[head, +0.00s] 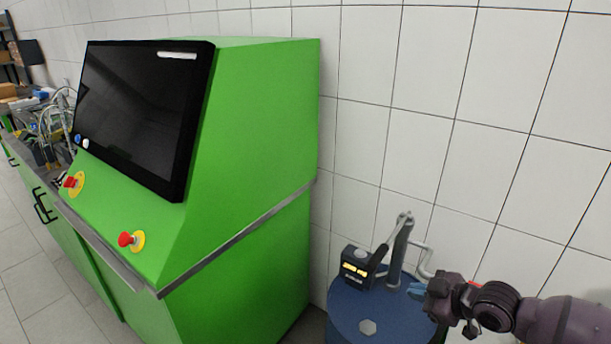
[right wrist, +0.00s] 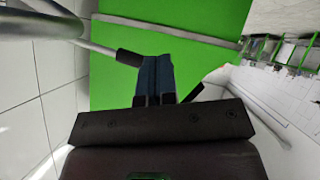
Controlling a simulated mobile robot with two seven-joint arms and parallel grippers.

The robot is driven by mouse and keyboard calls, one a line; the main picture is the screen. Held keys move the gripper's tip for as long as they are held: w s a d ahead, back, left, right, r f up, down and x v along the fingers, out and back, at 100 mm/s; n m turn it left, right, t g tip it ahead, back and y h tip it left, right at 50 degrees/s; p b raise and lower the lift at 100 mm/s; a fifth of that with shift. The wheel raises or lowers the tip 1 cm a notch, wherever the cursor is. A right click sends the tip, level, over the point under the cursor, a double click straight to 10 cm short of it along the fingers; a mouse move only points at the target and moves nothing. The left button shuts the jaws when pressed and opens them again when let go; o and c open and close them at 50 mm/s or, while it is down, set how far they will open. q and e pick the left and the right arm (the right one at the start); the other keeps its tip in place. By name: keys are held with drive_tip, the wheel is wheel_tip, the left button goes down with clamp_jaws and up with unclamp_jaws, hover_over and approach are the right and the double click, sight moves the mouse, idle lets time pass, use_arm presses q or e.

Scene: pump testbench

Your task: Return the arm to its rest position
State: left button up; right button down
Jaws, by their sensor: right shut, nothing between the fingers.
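My right arm comes in from the lower right in the head view. Its gripper (head: 418,290) is over the right side of a blue drum (head: 345,318), beside the drum's pump. The fingers are shut and empty. In the right wrist view the blue fingers (right wrist: 154,80) are together against the green side of the cabinet behind. A grey pump tube with a black handle end (right wrist: 130,58) passes close to the left of the fingers there; I cannot tell whether they touch. My left gripper is not in view.
A green test bench (head: 250,130) with a dark screen (head: 140,110) and two red buttons (head: 126,239) stands left of the drum. The pump column (head: 401,250) and a black unit with yellow displays (head: 356,268) rise from the drum. A white tiled wall (head: 440,120) is behind.

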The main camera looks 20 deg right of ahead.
drive_tip(key=shift+d, duration=0.1)
drive_tip(key=s+a+f+m+h, duration=0.2)
drive_tip(key=s+a+f+m, duration=0.2)
drive_tip(key=s+f, duration=0.3)
drive_tip(key=s+a+f+m+t+h, duration=0.1)
drive_tip(key=s+a+f+m+h, duration=0.2)
drive_tip(key=s+f, duration=0.4)
drive_tip(key=shift+s+a+m+h, duration=0.3)
drive_tip(key=shift+s+a+m, duration=0.55)
drive_tip(key=shift+m, duration=0.35)
drive_tip(key=shift+a+f, duration=0.1)
